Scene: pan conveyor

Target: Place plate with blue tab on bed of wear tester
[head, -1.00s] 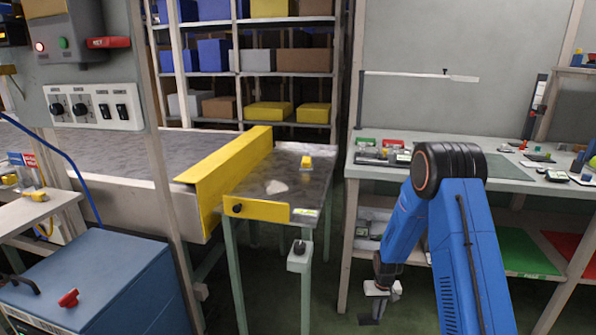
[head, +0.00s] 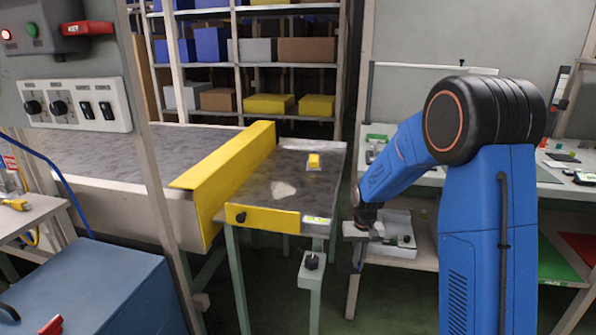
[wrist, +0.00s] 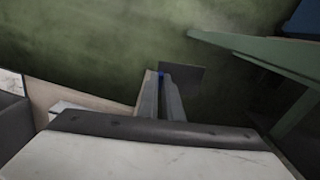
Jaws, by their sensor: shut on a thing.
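My gripper (head: 358,240) is shut on a thin dark plate (wrist: 184,79). In the wrist view the two narrow fingers (wrist: 162,98) pinch one edge of the plate, and a small blue tab (wrist: 162,73) shows at the fingertips. In the head view the plate (head: 350,267) hangs below my gripper, a dark shape in the gap between the small metal-topped table (head: 260,190) and the workbench. Most of its edge at the fingers is hidden. I cannot tell for sure which thing is the wear tester.
The small table carries a yellow block (head: 314,160), a pale patch and a yellow front plate (head: 262,218). A control box (head: 312,268) hangs at its front right leg. A yellow guard (head: 225,172) borders the conveyor. The workbench (head: 425,178) stands behind my arm. Green floor is free below.

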